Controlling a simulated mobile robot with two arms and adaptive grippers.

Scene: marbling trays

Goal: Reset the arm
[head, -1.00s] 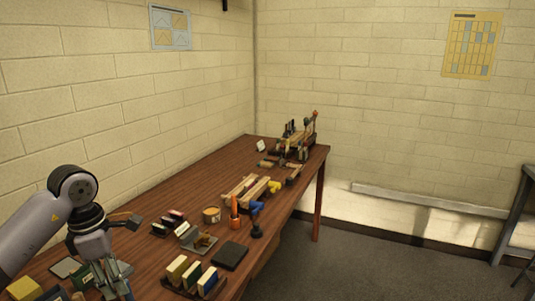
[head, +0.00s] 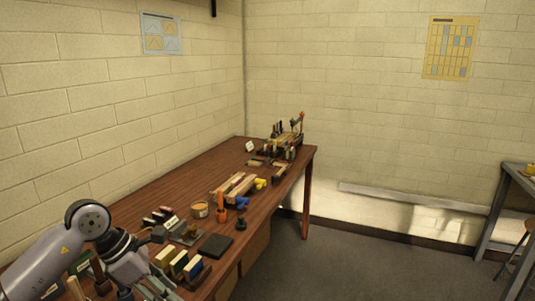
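My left arm comes in from the bottom left, over the near end of the brown wooden table (head: 165,187). Its gripper (head: 158,289) hangs low at the bottom edge of the head view, just in front of a holder with yellow, white and blue blocks (head: 179,263). The fingers are partly cut off by the picture edge, and I cannot tell whether they are open or shut. I make out nothing held in them. My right gripper is not in view.
A wooden clamp (head: 233,186) and a tool rack (head: 287,140) stand farther back. The table's back-left stretch is clear. A second table (head: 517,175) is at the right.

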